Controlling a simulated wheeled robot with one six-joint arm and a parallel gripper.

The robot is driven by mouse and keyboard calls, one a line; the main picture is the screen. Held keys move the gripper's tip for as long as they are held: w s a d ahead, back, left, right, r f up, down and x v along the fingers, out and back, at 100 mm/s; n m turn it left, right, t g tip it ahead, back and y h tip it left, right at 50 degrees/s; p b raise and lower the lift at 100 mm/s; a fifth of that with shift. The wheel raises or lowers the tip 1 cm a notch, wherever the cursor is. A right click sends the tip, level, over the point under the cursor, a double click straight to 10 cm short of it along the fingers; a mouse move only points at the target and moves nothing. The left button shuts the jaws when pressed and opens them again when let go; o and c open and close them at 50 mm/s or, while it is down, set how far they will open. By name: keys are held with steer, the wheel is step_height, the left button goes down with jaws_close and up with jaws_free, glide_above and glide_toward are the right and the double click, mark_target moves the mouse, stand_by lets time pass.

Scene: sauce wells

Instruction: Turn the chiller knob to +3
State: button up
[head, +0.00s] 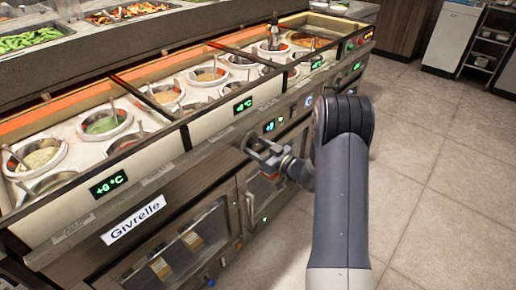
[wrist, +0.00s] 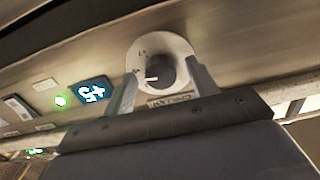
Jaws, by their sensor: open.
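The knob (wrist: 155,76) is a dark round dial with a white pointer mark on a pale round plate (wrist: 146,48), on the counter's front panel. A small label (wrist: 169,101) lies beside it, too blurred to read surely. A blue display (wrist: 90,91) next to it in the wrist view appears turned over and seems to read +5; it also shows in the head view (head: 269,127). My gripper (wrist: 163,84) is open, its fingers on either side of the knob; I cannot tell whether they touch it. In the head view my gripper (head: 258,146) is at the panel and hides the knob.
A green light (wrist: 61,101) sits beside the display. Above the panel are sauce wells (head: 103,123) with ladles and green temperature displays (head: 108,184). Glass-fronted cabinet doors (head: 190,240) lie below. The tiled floor (head: 440,180) to the right is clear.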

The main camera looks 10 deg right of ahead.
steer(key=c, duration=1)
steer(key=shift+f+b, duration=0.15)
steer(key=shift+b, duration=0.25)
steer(key=shift+n+b, duration=0.7)
steer(key=shift+b, duration=0.05)
steer(key=n+b, duration=0.3)
steer(key=b, duration=0.1)
steer(key=shift+f, duration=0.15)
steer(key=n+b, duration=0.3)
steer(key=shift+d+b, duration=0.1)
steer(key=shift+b, duration=0.3)
steer(key=shift+r+n+b, duration=0.2)
steer(key=shift+n+b, duration=0.65)
steer(key=shift+n, duration=0.25)
steer(key=shift+r, duration=0.1)
